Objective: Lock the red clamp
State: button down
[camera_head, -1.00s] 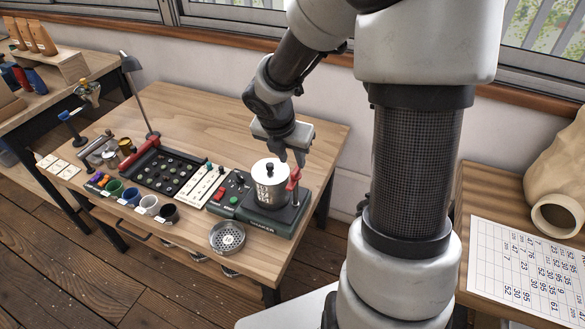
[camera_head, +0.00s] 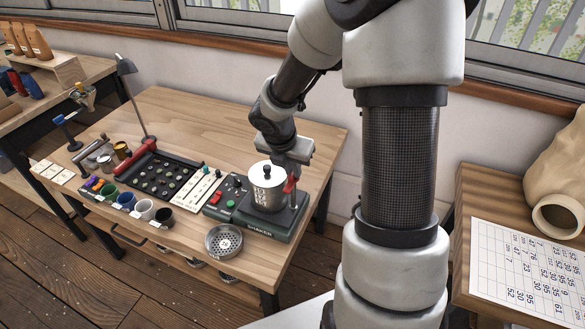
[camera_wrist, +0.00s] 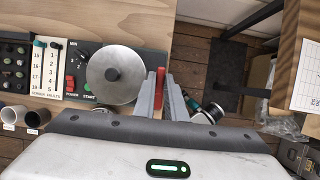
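The red clamp (camera_head: 291,185) stands upright at the right side of the shaker base (camera_head: 262,224), beside a silver lidded canister (camera_head: 264,190). My gripper (camera_head: 287,172) is lowered just behind the clamp in the head view, partly hidden by it and the canister. In the wrist view, my gripper's two grey fingers (camera_wrist: 161,84) are apart, with the red clamp (camera_wrist: 160,77) showing in the narrow gap between them. I cannot tell whether either finger touches it. The canister (camera_wrist: 116,74) is left of the fingers there.
The shaker's red and green buttons (camera_head: 230,203) are left of the canister. A round sieve (camera_head: 224,241) lies at the table's front edge. A black bean tray (camera_head: 165,176), several cups (camera_head: 126,200) and a lamp (camera_head: 127,68) stand further left.

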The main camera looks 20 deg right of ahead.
jog(key=shift+m, duration=0.3)
jog(key=m+g, duration=0.1)
jog(key=m, duration=0.1)
jog(key=m+h, duration=0.1)
jog(key=m, duration=0.1)
jog(key=shift+w+a+m+g, duration=0.15)
jog(key=shift+m+g, duration=0.15)
jog(key=shift+g, duration=0.1)
jog(key=m+g+p, duration=0.1)
jog(key=m, duration=0.2)
jog(key=m+g+p, duration=0.1)
jog(key=m, duration=0.2)
jog(key=shift+w, duration=0.2)
jog(key=m+g+p, duration=0.1)
jog(key=m, duration=0.2)
jog(key=m+g+y, duration=0.1)
jog(key=m, duration=0.2)
jog(key=shift+w+m+g+p, duration=0.15)
jog(key=shift+m+g+p, duration=0.15)
jog(key=shift+m+p, duration=0.1)
jog(key=c, duration=1.8)
grip_release()
jog(key=shift+d, duration=0.2)
